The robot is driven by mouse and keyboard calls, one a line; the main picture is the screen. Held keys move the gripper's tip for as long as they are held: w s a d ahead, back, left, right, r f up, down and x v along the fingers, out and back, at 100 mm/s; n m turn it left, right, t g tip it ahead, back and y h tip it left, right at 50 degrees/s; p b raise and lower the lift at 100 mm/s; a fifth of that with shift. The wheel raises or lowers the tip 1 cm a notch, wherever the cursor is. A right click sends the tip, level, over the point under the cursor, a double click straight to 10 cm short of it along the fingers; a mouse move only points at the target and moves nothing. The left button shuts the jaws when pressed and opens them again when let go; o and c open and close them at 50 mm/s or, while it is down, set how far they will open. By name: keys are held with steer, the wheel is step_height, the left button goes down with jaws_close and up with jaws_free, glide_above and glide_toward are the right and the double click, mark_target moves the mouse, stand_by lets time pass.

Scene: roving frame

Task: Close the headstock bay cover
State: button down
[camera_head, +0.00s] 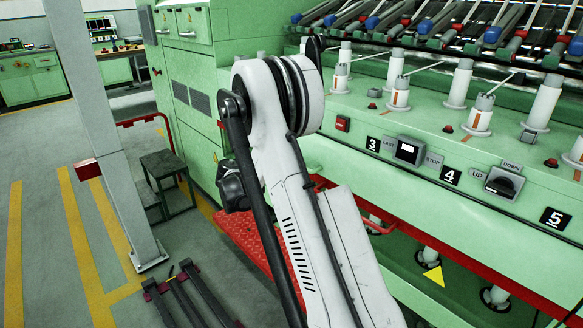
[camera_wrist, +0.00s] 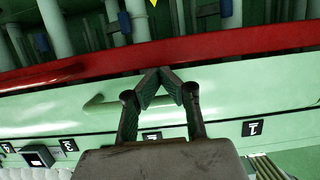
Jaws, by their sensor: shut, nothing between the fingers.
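My gripper (camera_wrist: 160,76) is shut and empty in the wrist view, its two fingertips together in front of the machine's green front panel (camera_wrist: 225,100). A pale green bar (camera_wrist: 105,106), handle-like, lies behind the fingers; whether they touch it I cannot tell. In the head view my arm hides the fingers. The green headstock cabinet (camera_head: 197,130) stands at the left end of the machine, partly behind my arm. Which panel is the bay cover, and how far open it is, I cannot tell.
A red rail (camera_wrist: 230,46) crosses the wrist view close beyond the fingertips. White spindles (camera_head: 460,85) stand along the machine's top. A grey post (camera_head: 105,130), a dark stool (camera_head: 165,172) and dark metal bars (camera_head: 190,295) stand or lie at left, with open floor around.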

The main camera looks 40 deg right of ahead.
steer(key=a+p, duration=0.1)
steer(key=a, duration=1)
steer(key=shift+s+a+r+p, duration=0.15)
steer(key=shift+s+r+p, duration=0.1)
steer(key=shift+p, duration=0.1)
steer(key=s+a+r+n+t+y+p, duration=0.3)
steer(key=s+a+r+n+y, duration=0.5)
steer(key=s+a+r, duration=0.5)
steer(key=s+a+r+n+t+y+p, duration=0.1)
steer(key=s+a+r+n+y, duration=0.1)
steer(key=s+a, duration=0.5)
steer(key=s+a+r+n+t+y+p, duration=0.2)
steer(key=s+a+n+y, duration=0.2)
steer(key=s+a+n, duration=0.3)
steer(key=s, duration=0.5)
steer(key=shift+s+r+n+y, duration=0.2)
steer(key=shift+r+n+y, duration=0.1)
steer(key=shift+y, duration=0.1)
steer(key=shift+t, duration=0.3)
